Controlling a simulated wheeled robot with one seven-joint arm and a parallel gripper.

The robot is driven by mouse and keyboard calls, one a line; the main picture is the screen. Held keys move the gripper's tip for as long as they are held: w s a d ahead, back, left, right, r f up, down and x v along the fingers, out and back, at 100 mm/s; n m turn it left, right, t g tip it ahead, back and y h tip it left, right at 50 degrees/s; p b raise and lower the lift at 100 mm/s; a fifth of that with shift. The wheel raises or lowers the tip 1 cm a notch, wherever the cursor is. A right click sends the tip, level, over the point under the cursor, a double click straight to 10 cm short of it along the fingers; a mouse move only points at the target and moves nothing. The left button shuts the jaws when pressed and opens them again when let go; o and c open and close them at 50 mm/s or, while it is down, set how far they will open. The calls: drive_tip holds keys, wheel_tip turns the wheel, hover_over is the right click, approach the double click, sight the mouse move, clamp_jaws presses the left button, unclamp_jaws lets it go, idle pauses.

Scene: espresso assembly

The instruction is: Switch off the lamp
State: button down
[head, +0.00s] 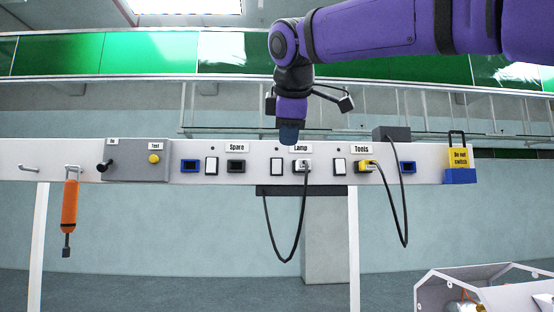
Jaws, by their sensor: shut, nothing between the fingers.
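A white panel (436,150) runs across the view. The Lamp label (301,148) is near its middle. A white rocker switch (276,166) sits below and left of that label, beside a socket with a grey plug (304,165) and black cable. The switch's on or off position is too small to tell. My gripper (289,136) points down with its fingers together and empty. In the picture its tip lies at the panel's top edge, above and between the lamp switch and plug. I cannot tell whether it touches the panel.
The Spare switch (211,166) and Tools switch (340,166) flank the lamp switch. Cables hang below the panel. A grey box with a yellow button (154,158) and an orange tool (69,205) are left. A yellow "Do not switch" tag (460,158) is right. A white-framed bin (490,285) stands lower right.

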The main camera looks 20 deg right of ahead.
drive_tip(key=shift+w+a+r+n, duration=0.3)
drive_tip(key=shift+w+r, duration=0.15)
drive_tip(key=shift+r, duration=0.3)
drive_tip(key=shift+w+a+r+n, duration=0.3)
drive_tip(key=shift+w+r, duration=0.1)
drive_tip(key=shift+r, duration=0.35)
drive_tip(key=shift+f, duration=0.1)
approach(277, 165)
drive_tip(key=w+f, duration=0.1)
drive_tip(key=f, duration=0.1)
drive_tip(key=w+f, duration=0.2)
drive_tip(key=f, duration=0.1)
drive_tip(key=shift+w+d+f, duration=0.2)
drive_tip(key=shift+d+f, duration=0.15)
drive_tip(key=shift+d, duration=0.05)
drive_tip(key=shift+w+d+r, duration=0.15)
drive_tip(key=shift+w, duration=0.4)
drive_tip(key=shift+w, duration=0.1)
drive_tip(key=shift+w+d+r, duration=0.1)
drive_tip(key=shift+w+r, duration=0.05)
drive_tip(key=shift+w, duration=0.05)
drive_tip(key=shift+r, duration=0.1)
